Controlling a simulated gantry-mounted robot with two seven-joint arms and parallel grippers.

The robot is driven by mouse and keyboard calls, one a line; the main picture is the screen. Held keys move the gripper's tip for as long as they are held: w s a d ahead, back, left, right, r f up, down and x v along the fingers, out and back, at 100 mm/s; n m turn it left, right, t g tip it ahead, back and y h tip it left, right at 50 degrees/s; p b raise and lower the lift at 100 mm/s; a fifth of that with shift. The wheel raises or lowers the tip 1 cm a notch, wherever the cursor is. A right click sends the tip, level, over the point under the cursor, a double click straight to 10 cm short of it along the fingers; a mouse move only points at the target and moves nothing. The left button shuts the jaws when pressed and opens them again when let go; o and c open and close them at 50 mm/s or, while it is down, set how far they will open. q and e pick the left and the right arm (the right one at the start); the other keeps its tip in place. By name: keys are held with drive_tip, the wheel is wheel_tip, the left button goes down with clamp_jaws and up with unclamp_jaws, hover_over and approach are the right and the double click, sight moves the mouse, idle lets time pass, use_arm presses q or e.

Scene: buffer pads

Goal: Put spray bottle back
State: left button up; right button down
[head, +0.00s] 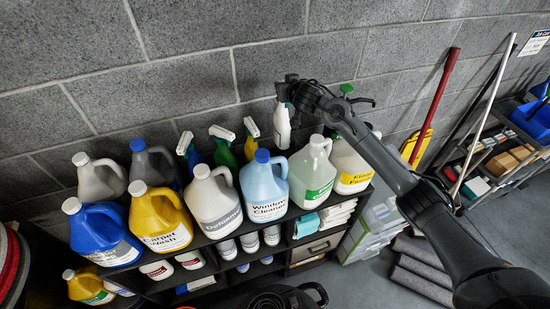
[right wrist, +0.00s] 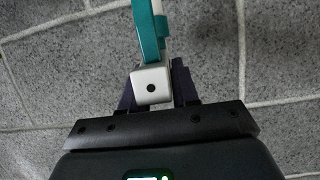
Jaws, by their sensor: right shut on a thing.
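My right gripper (head: 287,90) comes in from the right in the head view and is shut on a white spray bottle (head: 282,127) near its top. The bottle hangs about upright in front of the block wall, above the back of the shelf top, between the window cleaner jug and the green-labelled jug. In the right wrist view the dark fingers sit on both sides of the bottle's white spray head (right wrist: 152,86), which has a teal part (right wrist: 152,35). Whether the bottle's base touches the shelf is hard to tell. My left gripper is not in view.
Several spray bottles (head: 222,145) stand at the back of the shelf, left of the held one. A row of large jugs (head: 213,205) fills the shelf front. A black shelf unit (head: 205,243) carries them. A red-handled broom (head: 434,105) and a cart (head: 490,150) stand at right.

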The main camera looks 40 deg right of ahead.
hover_over(283, 117)
drive_tip(key=f, duration=0.4)
drive_tip(key=w+f+p, duration=0.1)
drive_tip(key=f, duration=0.1)
drive_tip(key=shift+d+f, duration=0.2)
drive_tip(key=shift+f, duration=2.7)
drive_tip(key=c, duration=1.3)
unclamp_jaws()
drive_tip(key=shift+f, duration=0.2)
drive_tip(key=o, duration=0.5)
drive_tip(key=shift+c, duration=0.2)
